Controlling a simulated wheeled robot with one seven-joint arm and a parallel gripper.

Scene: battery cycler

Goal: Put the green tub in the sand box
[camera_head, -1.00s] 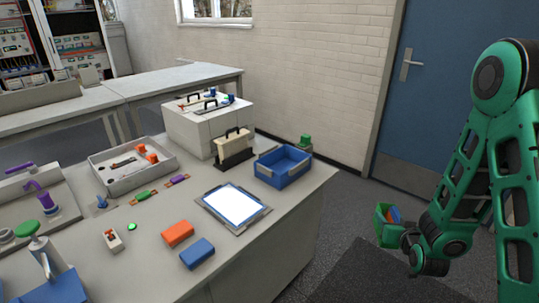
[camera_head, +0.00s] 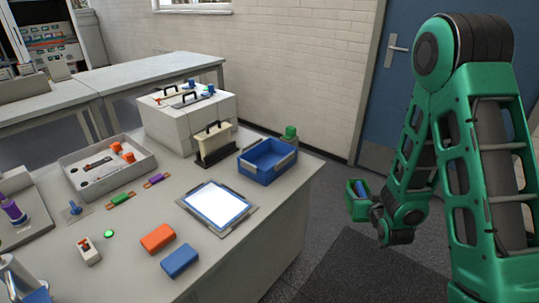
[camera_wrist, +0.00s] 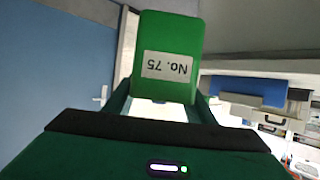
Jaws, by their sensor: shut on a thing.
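The green tub (camera_head: 356,208) is held in my gripper (camera_head: 370,204) to the right of the bench, above the dark floor. Something blue shows in its opening. In the wrist view the green tub (camera_wrist: 168,30) fills the space between my fingers (camera_wrist: 165,98), with a white label reading "No. 75" upside down. My gripper is shut on it. I cannot tell for sure which container is the sand box; none shows sand. A blue open bin (camera_head: 262,172) sits on the bench's right part, apart from the tub.
A grey tray (camera_head: 88,188) with orange items stands on the bench's left part. A lit tablet (camera_head: 218,204), an orange block (camera_head: 158,238) and a blue block (camera_head: 180,261) lie near the front. A blue door (camera_head: 376,118) is behind my arm. Floor right of the bench is clear.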

